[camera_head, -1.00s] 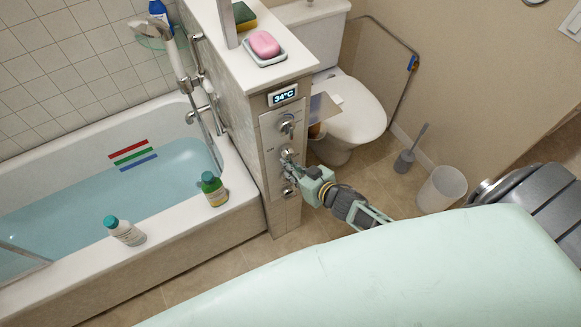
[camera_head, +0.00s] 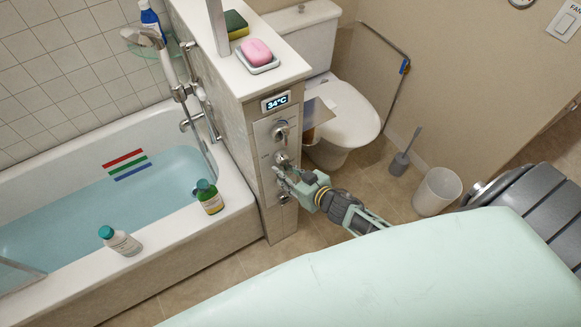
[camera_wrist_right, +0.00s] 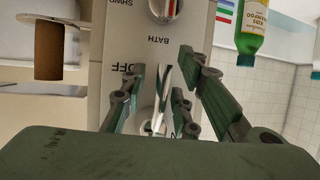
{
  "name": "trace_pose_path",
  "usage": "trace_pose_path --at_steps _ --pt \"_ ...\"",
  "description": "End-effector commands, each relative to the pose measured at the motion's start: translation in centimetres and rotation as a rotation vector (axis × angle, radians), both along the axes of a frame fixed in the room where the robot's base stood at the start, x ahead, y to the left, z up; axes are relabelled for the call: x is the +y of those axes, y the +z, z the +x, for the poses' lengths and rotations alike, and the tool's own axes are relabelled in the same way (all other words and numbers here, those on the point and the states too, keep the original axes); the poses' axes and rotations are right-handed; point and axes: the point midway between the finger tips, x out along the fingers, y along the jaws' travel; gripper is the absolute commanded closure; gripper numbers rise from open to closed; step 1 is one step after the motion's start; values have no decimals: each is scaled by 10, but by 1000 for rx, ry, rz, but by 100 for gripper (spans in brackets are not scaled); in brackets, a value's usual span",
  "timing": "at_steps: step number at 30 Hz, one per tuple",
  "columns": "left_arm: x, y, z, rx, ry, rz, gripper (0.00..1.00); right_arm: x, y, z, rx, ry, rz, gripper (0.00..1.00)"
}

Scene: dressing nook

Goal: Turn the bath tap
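The bath tap is a shiny metal lever (camera_wrist_right: 162,75) in the right wrist view, on a pale panel under the word BATH, with OFF to its left. It points roughly up and down. My right gripper (camera_wrist_right: 163,78) is open, with green and grey fingers on both sides of the lever and gaps showing. In the head view the right gripper (camera_head: 280,175) is at the lower part of the control panel (camera_head: 268,150) and hides part of it. Contact with the lever cannot be told. My left gripper is not in view.
Another knob (camera_wrist_right: 165,8) sits above. The panel ends a half wall bearing a pink soap (camera_head: 257,51) and a sponge (camera_head: 236,24). The filled bathtub (camera_head: 150,262) is left, with a green bottle (camera_head: 209,197) on its rim. The toilet (camera_head: 345,110) stands right.

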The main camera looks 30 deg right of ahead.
Motion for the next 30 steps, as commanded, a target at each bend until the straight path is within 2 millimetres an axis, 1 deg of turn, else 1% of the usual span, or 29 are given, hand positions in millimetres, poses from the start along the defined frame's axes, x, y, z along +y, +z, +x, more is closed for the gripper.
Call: trace_pose_path --at_steps 5,8,15,21,24,30 --pt "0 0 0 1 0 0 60 -3 4 -12 1 0 -1 72" --pt "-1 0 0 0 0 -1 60 -6 10 -27 3 3 -2 72" --pt "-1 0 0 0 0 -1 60 -16 30 -70 3 1 -1 72" --pt "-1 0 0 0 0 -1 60 -23 41 -96 3 -1 -1 72" --pt "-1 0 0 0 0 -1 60 -25 45 -103 2 -1 0 72" --pt "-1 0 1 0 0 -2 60 -26 47 -107 1 -1 -2 72"
